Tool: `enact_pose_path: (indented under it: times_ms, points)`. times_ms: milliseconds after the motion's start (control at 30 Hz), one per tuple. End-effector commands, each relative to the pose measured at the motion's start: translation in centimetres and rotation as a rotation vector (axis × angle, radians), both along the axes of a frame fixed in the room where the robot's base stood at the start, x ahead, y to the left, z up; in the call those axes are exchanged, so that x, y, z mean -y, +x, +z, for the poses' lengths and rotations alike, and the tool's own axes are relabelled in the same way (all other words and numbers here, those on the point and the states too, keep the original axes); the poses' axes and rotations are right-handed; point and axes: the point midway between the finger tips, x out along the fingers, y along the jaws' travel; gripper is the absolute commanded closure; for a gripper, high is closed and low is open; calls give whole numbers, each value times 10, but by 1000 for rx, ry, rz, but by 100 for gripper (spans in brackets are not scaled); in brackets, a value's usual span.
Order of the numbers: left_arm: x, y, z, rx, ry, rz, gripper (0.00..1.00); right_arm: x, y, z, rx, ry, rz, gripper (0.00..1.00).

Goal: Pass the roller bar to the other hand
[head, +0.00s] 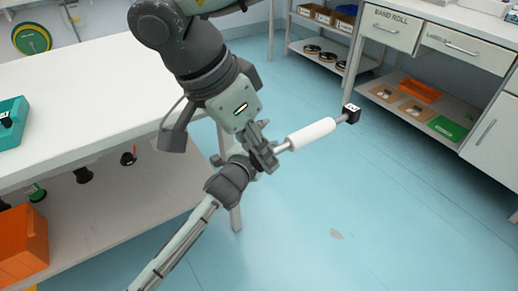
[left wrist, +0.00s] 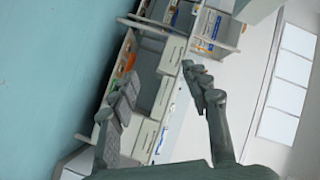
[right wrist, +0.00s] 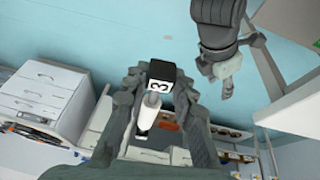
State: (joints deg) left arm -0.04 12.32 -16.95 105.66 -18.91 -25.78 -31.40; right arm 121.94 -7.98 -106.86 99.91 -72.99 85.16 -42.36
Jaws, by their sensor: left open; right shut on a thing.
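The roller bar (head: 311,133) has a white sleeve, thin metal ends and a black end cap. My right gripper (head: 265,156) is shut on it near one end, and the rest sticks out to the right over the floor. In the right wrist view the roller bar (right wrist: 150,108) points away from the camera, its black cap marked 3 between the fingers. The right wrist view shows the left gripper (right wrist: 228,82) apart from the bar.
A white table (head: 90,85) with a lower shelf stands at the left, its leg close behind my grippers. A teal holder (head: 14,128) is on it, an orange bin (head: 22,243) below. Drawers (head: 435,38) stand at the right. The floor between is clear.

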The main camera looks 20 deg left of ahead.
Motion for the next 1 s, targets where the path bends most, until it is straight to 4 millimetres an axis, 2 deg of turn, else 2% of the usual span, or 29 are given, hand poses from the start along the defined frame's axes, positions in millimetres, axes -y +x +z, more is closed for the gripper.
enact_pose_path:
  times_ms: [33,200,367,500,633,800,900,1000]
  points:
    - [-11,-12,-24,-73,-45,39,52,0,0,1,2,0,0,100]
    - [-44,-57,-99,-305,-193,185,52,0,0,1,2,0,0,100]
    - [-72,-113,-161,-511,-320,338,52,0,0,1,2,0,0,100]
    - [-91,-171,-208,-683,-418,482,52,0,0,1,2,0,0,100]
    - [-105,-226,-242,-823,-493,616,52,0,0,1,1,0,0,100]
    - [-116,-284,-268,-955,-559,757,52,0,0,1,2,0,0,100]
    - [-119,-304,-276,-1001,-579,810,52,0,0,1,2,0,0,100]
    - [-121,-316,-279,-1023,-591,838,52,0,0,1,2,0,0,100]
